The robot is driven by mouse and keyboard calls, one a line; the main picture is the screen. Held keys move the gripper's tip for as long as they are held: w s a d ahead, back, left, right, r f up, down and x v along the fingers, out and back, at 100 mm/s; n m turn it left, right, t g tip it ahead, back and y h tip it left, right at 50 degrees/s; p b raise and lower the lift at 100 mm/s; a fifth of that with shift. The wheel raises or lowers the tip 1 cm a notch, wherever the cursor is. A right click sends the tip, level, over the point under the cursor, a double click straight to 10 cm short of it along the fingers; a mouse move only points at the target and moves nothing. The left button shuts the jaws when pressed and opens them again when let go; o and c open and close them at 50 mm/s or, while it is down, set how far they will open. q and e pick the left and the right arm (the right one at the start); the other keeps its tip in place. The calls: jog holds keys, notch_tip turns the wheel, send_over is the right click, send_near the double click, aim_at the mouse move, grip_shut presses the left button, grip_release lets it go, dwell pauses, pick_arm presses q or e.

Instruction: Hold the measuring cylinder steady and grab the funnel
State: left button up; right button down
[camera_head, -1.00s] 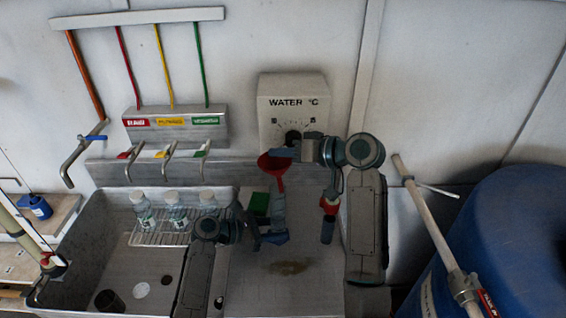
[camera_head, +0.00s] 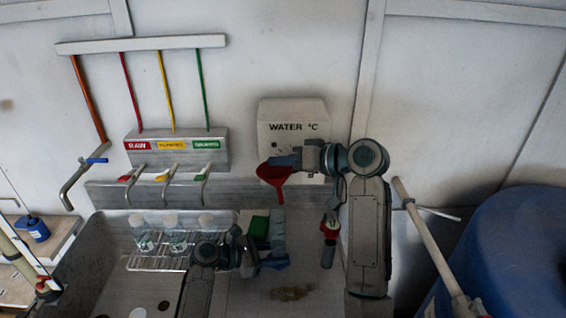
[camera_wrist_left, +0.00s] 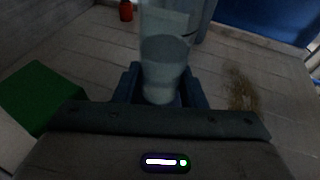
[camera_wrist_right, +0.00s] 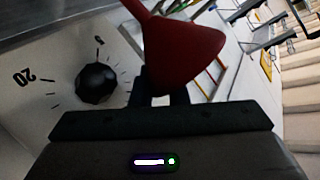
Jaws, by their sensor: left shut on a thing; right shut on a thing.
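The measuring cylinder (camera_head: 278,228) is clear and stands upright on the counter beside the sink. My left gripper (camera_head: 264,264) is shut around its lower part; the left wrist view shows the cylinder (camera_wrist_left: 163,62) between my fingers (camera_wrist_left: 160,92). The red funnel (camera_head: 273,180) is above the cylinder, with its spout pointing down and clear of the cylinder's top. My right gripper (camera_head: 286,161) is shut on the funnel near its rim. The right wrist view shows the funnel cone (camera_wrist_right: 182,48) at my fingers (camera_wrist_right: 160,95).
A green block (camera_head: 258,228) stands close left of the cylinder. A red-topped bottle (camera_head: 329,232) stands to the right. The sink (camera_head: 100,262) holds a wire rack (camera_head: 150,263) with several bottles. A water temperature box (camera_head: 300,112) is on the wall behind. A blue barrel (camera_head: 520,260) is at right.

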pick_arm(q)
jog(key=o, duration=0.8)
jog(key=shift+o, duration=0.2)
